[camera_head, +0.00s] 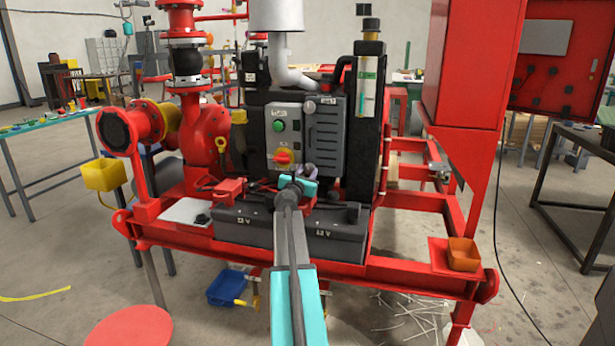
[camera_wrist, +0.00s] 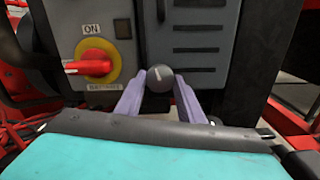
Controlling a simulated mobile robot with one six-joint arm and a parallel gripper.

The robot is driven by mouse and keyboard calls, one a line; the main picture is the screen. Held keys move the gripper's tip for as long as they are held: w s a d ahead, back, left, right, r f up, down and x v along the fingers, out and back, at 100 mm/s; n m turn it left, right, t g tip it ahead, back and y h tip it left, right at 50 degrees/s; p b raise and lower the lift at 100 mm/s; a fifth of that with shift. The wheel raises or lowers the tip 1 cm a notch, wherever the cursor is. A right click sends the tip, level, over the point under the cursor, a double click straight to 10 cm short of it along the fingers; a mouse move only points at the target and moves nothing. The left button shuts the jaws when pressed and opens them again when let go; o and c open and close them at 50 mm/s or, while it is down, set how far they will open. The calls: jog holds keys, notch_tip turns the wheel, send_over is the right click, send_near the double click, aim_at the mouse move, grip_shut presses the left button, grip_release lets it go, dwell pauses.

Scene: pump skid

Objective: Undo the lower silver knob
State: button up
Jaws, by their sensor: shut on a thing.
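The lower silver knob (camera_wrist: 160,76) is a round grey ball with a light mark on its face, on the edge of the grey control box. My gripper (camera_wrist: 160,88) has its two purple fingers on either side of it, shut on the knob. In the head view the gripper is low at the front of the box, and the knob is mostly hidden there. The upper silver knob (camera_head: 309,107) sits near the top of the same box, above my gripper.
The red rotary switch (camera_wrist: 97,67) on its yellow plate is close left of my fingers. The black batteries (camera_head: 245,228) lie below my arm. The louvred grey panel (camera_wrist: 205,45) is on the right, and a black column (camera_head: 369,125) stands beyond it.

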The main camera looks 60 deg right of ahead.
jog(key=shift+m+b, duration=0.4)
jog(key=shift+m, duration=0.4)
jog(key=o, duration=1.1)
jog(key=shift+c, duration=0.2)
jog(key=shift+a, duration=0.2)
jog(key=v, duration=1.3)
jog(key=shift+a+p, duration=0.2)
jog(key=shift+p, duration=0.1)
jog(key=shift+s, duration=0.1)
